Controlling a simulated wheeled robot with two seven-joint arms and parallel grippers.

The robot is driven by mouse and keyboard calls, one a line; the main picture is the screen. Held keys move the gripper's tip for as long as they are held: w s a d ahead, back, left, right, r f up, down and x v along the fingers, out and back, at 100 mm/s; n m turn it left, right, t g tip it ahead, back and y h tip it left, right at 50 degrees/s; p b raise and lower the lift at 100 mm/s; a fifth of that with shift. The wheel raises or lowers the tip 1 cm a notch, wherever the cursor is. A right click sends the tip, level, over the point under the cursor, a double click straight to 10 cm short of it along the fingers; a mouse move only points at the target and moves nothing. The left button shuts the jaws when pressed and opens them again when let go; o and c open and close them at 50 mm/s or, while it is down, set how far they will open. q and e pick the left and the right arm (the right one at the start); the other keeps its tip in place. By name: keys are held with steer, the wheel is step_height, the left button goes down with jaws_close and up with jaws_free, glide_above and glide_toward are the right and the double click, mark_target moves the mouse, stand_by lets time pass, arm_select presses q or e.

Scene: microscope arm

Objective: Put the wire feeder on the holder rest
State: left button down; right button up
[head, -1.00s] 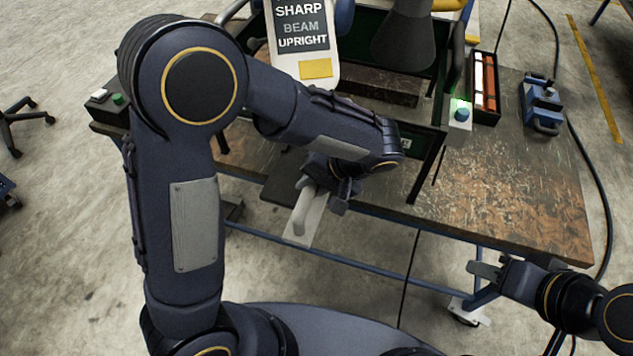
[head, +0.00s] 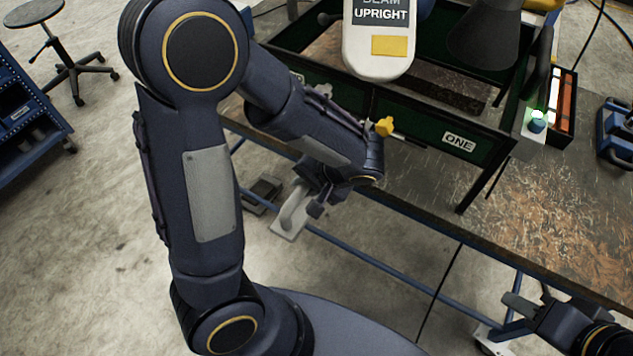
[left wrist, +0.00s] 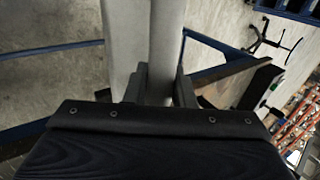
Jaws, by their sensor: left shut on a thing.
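My left gripper (head: 322,190) is shut on the handle of a light grey plate (head: 288,222) and holds it in the air in front of the bench's front edge. In the left wrist view, the grey handle (left wrist: 165,45) stands between the fingers, with the pale plate (left wrist: 124,50) behind it. I cannot tell whether this is the wire feeder. A blue device with a handle (head: 618,130) sits on the bench at the right edge. No holder rest can be made out with certainty. My right gripper (head: 530,298) is low right, its finger gap unclear.
The worn bench (head: 540,215) carries a green-walled frame labelled ONE (head: 425,130), a sign reading UPRIGHT (head: 380,45), a dark cone (head: 484,40), a lit button box (head: 533,130) and a red-and-white rack (head: 563,100). A stool (head: 65,60) and blue cabinet (head: 25,110) stand left.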

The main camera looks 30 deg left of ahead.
arm_select(q)
steer(key=c, duration=1.2)
jaws_free()
steer(key=shift+f, duration=0.1)
steer(key=shift+c, duration=0.2)
steer(key=w+v, duration=0.1)
steer(key=v, duration=1)
steer(key=s+a+r+n+t+h, duration=0.1)
steer(key=s+a+t+h, duration=0.1)
steer(key=s+h, duration=0.3)
steer(key=s+a+r+n+t+h, duration=0.1)
steer(key=s+a+r+t+h, duration=0.1)
steer(key=s+h, duration=0.3)
steer(key=shift+s+a+n+t+h, duration=0.35)
steer(key=shift+s+a, duration=0.25)
steer(key=shift+s, duration=0.45)
